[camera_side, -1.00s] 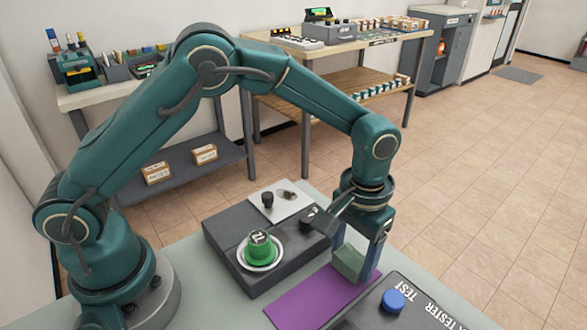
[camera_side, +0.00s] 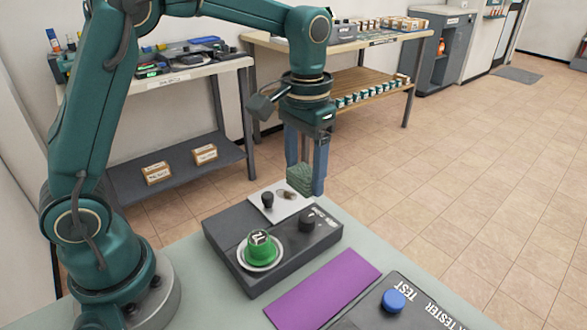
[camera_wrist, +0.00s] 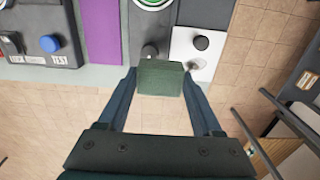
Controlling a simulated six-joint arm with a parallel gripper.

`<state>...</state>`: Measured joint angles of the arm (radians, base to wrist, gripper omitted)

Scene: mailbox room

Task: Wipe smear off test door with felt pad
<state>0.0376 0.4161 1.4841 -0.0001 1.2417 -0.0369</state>
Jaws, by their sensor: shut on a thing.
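The felt pad (camera_side: 300,179) is a green block held between the two blue fingers of my gripper (camera_side: 304,182). In the side view it is raised above the far end of the dark grey box. The wrist view shows the pad (camera_wrist: 160,78) squarely between the fingertips. The test door (camera_side: 281,201) is a light plate with a black knob (camera_side: 267,200) on the far end of the box. A brownish smear (camera_side: 288,194) shows on it beside the knob. In the wrist view the door (camera_wrist: 201,45) lies just right of the pad, and the pad seems apart from it.
The dark grey box (camera_side: 240,240) also carries a green button (camera_side: 261,249) on a white ring and a black knob (camera_side: 307,220). A purple mat (camera_side: 322,288) lies bare in front. A tester with a blue button (camera_side: 393,301) stands at the front right.

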